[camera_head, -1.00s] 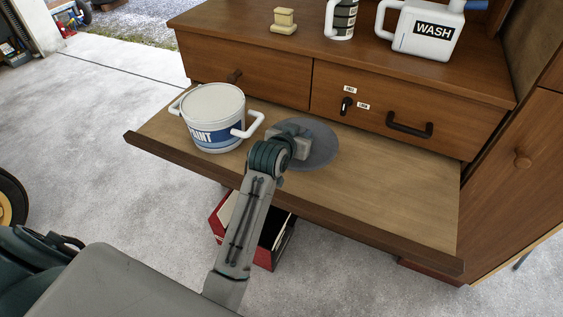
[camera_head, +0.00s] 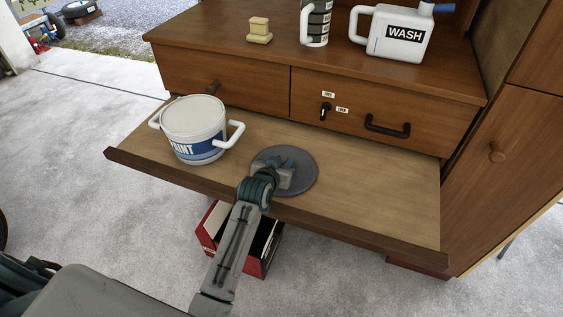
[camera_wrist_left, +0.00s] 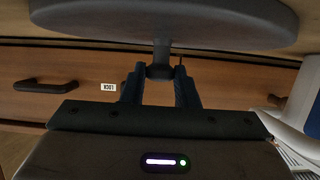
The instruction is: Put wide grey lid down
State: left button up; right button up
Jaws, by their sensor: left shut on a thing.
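The wide grey lid (camera_head: 305,178) is a flat round disc, over the pull-out board (camera_head: 385,212) to the right of the paint pot. My left gripper (camera_head: 284,166) is above the lid and partly covers it in the head view. In the left wrist view the lid (camera_wrist_left: 160,18) fills the top of the picture, and its short knob (camera_wrist_left: 160,68) sits between the fingers of my left gripper (camera_wrist_left: 160,77). The gripper is shut on that knob. The lid looks level and close to the board; I cannot tell whether it touches. My right gripper is not in view.
The white paint pot (camera_head: 195,130) with two side handles stands on the board's left part. Drawers with a dark handle (camera_head: 387,127) are behind. A wash jug (camera_head: 402,34) stands on the cabinet top. A red box (camera_head: 208,225) is below. The board's right part is clear.

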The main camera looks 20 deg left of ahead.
pick_arm(q)
jog(key=shift+f, duration=0.15)
jog(key=o, duration=1.1)
jog(key=shift+c, duration=0.2)
jog(key=shift+s+r, duration=0.1)
jog(key=shift+r, duration=0.1)
jog(key=b+v, duration=0.1)
jog(key=v, duration=1)
jog(key=shift+s+r, duration=0.25)
jog(key=shift+s, duration=0.1)
